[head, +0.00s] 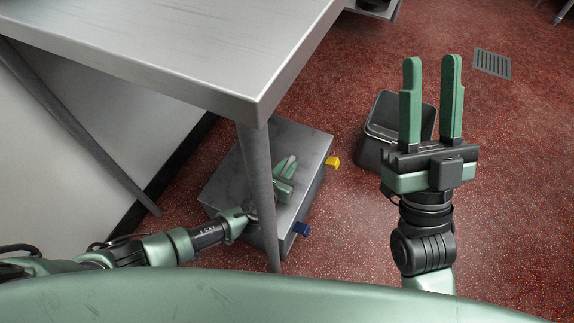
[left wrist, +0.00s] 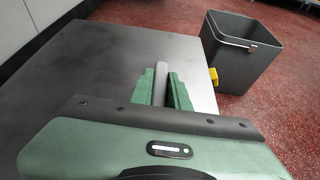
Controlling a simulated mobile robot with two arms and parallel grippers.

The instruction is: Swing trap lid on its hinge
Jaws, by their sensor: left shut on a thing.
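The trap is a low grey metal box on the red floor, with a flat grey lid (head: 232,172) on top, partly behind a table leg. The lid looks level and down. A yellow latch (head: 333,162) and a blue latch (head: 301,229) stick out from its right side. My left gripper (head: 288,166) is over the lid, its fingers shut on a grey handle, which shows between them in the left wrist view (left wrist: 160,82). The lid's hinge cannot be made out. My right gripper (head: 432,80) is open and empty, raised to the right of the trap.
A steel table (head: 190,45) overhangs the trap's far left, and its leg (head: 260,190) stands in front of the lid. A dark bin (head: 385,115) stands right of the trap. A floor drain (head: 492,63) lies far right. Red floor is open between.

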